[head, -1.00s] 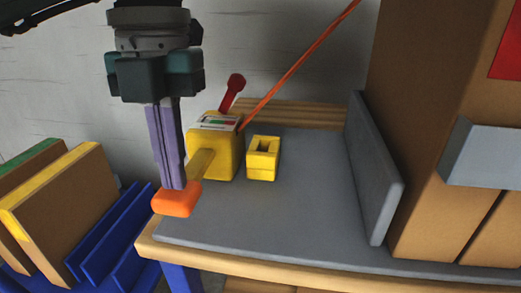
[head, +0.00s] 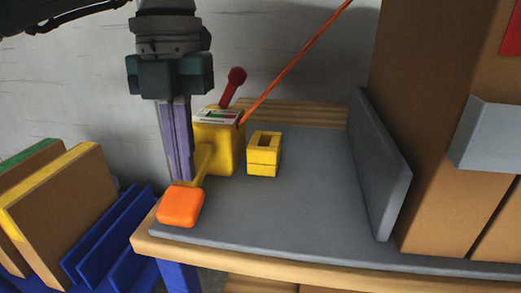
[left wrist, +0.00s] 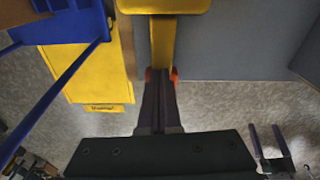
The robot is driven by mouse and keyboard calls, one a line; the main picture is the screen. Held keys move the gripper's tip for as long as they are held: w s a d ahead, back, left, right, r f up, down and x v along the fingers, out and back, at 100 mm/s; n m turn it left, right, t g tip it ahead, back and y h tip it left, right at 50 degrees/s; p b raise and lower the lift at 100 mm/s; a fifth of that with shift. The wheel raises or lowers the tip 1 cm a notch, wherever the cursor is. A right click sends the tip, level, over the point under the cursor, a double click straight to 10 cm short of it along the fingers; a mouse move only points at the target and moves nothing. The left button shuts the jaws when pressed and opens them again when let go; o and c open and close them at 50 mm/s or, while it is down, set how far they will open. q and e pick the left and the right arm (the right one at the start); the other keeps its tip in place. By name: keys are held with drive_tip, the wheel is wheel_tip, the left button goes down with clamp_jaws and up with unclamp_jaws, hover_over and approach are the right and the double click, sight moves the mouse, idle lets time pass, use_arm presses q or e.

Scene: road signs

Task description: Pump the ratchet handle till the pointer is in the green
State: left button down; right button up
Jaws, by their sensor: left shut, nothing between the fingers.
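The yellow ratchet box (head: 224,148) stands at the left of the grey bench top. Its gauge (head: 217,116) on top has a white face with green and red marks; the pointer is too small to read. A yellow handle (head: 203,163) slopes from the box toward the front left and ends in an orange grip (head: 180,206). My left gripper (head: 180,181) points down, shut and empty, right at the grip's back edge; contact is unclear. In the left wrist view, the shut fingers (left wrist: 160,90) cover most of the grip, below the yellow handle (left wrist: 162,45).
A red-knobbed lever (head: 235,85) and a taut orange strap (head: 300,62) rise by the box. A small yellow block with a slot (head: 264,154) stands beside it. A grey upright panel (head: 380,165) bounds the right. Blue rack and boards (head: 60,200) stand left.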

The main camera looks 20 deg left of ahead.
use_arm(q)
wheel_tip(320, 180, up, 10)
drive_tip(key=w+p, duration=0.1)
drive_tip(key=p, duration=0.3)
drive_tip(key=shift+a, duration=0.2)
use_arm(e)
wheel_tip(320, 180, up, 4)
drive_tip(key=shift+w, duration=0.1)
drive_tip(key=shift+a, duration=0.1)
